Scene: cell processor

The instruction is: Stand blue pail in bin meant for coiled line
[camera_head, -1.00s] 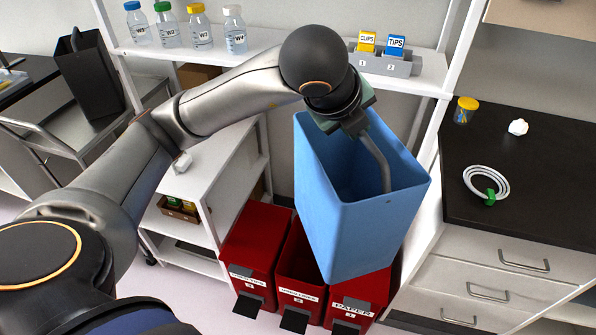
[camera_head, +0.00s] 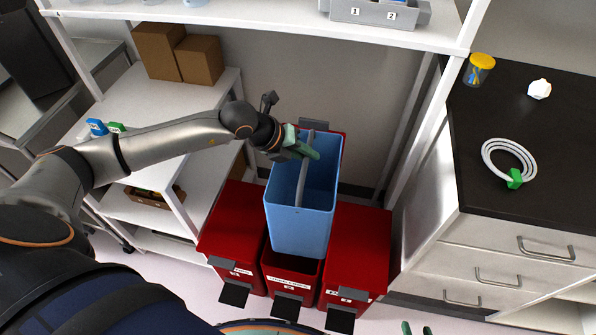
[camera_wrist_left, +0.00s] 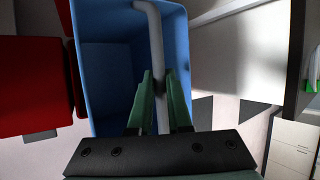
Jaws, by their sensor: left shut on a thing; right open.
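The blue pail (camera_head: 300,227) hangs upright from my left gripper (camera_head: 312,143), which is shut on its grey handle (camera_head: 303,180). In the left wrist view the fingers (camera_wrist_left: 160,100) straddle the handle, with the pail (camera_wrist_left: 98,75) beyond them. The pail is over the middle red bin (camera_head: 290,268), whose front opening and raised lid edge show around it. I cannot tell whether its base is inside the rim. The middle label is too small to read surely. My right gripper (camera_head: 415,328) shows only fingertips at the bottom edge, apart and empty.
A left red bin (camera_head: 222,245) and a right red bin (camera_head: 362,245) flank the middle one closely. A white coiled line with green clip (camera_head: 510,160) lies on the dark counter (camera_head: 560,200). A white shelf (camera_head: 270,30) runs above; a white rack (camera_head: 205,125) stands left.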

